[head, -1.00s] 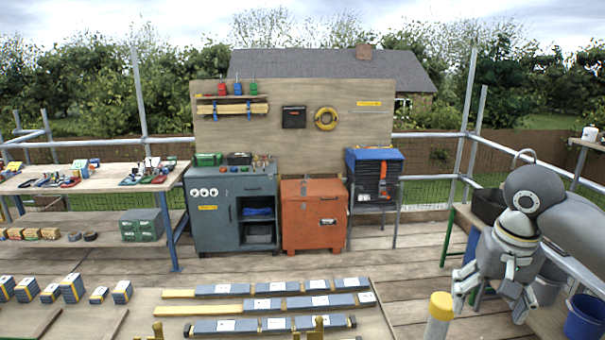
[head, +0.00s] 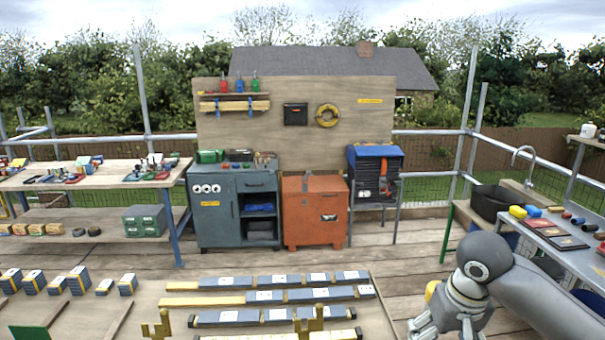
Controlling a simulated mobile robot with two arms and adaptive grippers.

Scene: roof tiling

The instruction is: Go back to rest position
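My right gripper (head: 442,330) hangs fingers down at the bottom right of the head view, over the right end of the tiling board (head: 383,330). Its fingers are spread and nothing shows between them; the tips are partly cut off by the lower edge. A yellow-capped cylinder (head: 431,291) is mostly hidden behind it. Rows of grey tiles (head: 228,317) with white labels and yellow strips lie on the board. My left gripper is not in view.
Yellow brackets (head: 158,326) stand at the board's front. Small tile stacks (head: 78,280) sit at left. At right is a side bench (head: 590,262) with a black basin (head: 489,203) and small items. The deck behind the board (head: 400,250) is clear.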

